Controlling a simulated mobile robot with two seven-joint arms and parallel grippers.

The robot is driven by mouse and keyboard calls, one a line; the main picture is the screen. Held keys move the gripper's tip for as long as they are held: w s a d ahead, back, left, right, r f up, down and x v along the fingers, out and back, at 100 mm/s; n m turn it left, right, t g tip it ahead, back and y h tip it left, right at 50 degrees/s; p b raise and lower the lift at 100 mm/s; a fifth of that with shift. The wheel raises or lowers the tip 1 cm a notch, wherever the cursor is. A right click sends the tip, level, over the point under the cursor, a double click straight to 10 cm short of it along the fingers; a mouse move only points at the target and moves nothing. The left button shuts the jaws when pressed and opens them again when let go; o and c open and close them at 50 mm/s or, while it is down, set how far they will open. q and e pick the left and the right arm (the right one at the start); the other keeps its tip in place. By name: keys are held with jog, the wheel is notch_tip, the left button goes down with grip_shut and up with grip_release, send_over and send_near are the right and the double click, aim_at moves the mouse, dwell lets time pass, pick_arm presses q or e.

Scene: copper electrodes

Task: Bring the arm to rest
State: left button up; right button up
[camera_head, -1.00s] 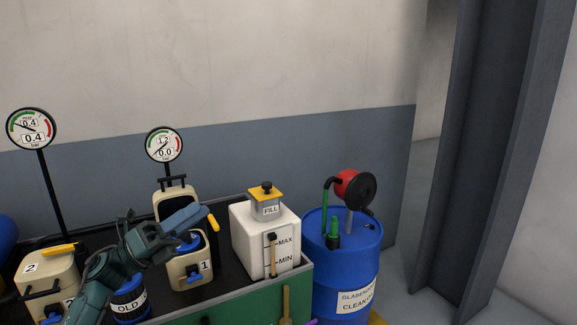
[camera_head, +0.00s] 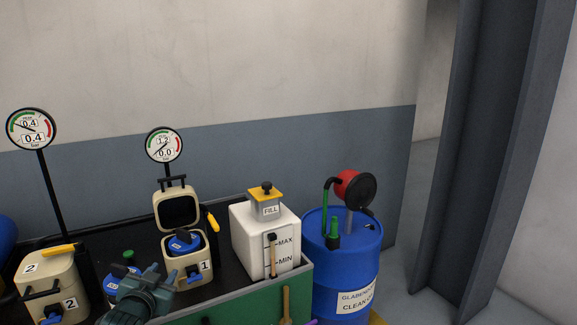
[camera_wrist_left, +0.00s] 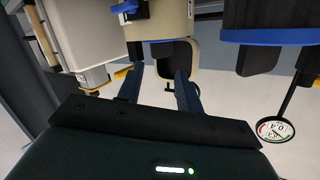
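My left gripper (camera_wrist_left: 158,72) shows in the left wrist view with its two blue-grey fingers apart and nothing between them. In the head view, the dark green wrist of my left arm (camera_head: 145,294) is low at the bottom edge, in front of the workbench; its fingers are not clear there. It partly covers a blue canister with a green knob (camera_head: 128,256). Beige housing 1 (camera_head: 193,275) stands behind and to the right, its lid (camera_head: 177,190) raised and a blue-topped part (camera_head: 184,241) in its opening. My right gripper is not in view.
Beige housing 2 (camera_head: 68,288) stands at left, closed. A white tank marked MAX and MIN (camera_head: 250,243) and a blue drum with a red-and-black pump (camera_head: 325,260) stand at right. Two gauges (camera_head: 31,129) (camera_head: 164,145) rise on poles.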

pick_arm(q)
jog(key=s+d+f+g+h, duration=0.1)
jog(key=s+d+f+g, duration=0.1)
jog(key=s+d+f, duration=0.45)
jog(key=s+d+f+g+h, duration=0.1)
jog(key=s+d+f, duration=0.3)
jog(key=s+f, duration=0.55)
jog(key=s+d+g, duration=0.1)
jog(key=s+d, duration=0.1)
jog(key=s, duration=0.6)
jog(key=s+d+g+h, duration=0.1)
jog(key=s+d, duration=0.2)
jog(key=s, duration=0.6)
jog(key=shift+s+d+f+h, duration=0.15)
jog(key=shift+s+d+h, duration=0.05)
jog(key=shift+s+h, duration=0.1)
jog(key=shift+c, duration=0.4)
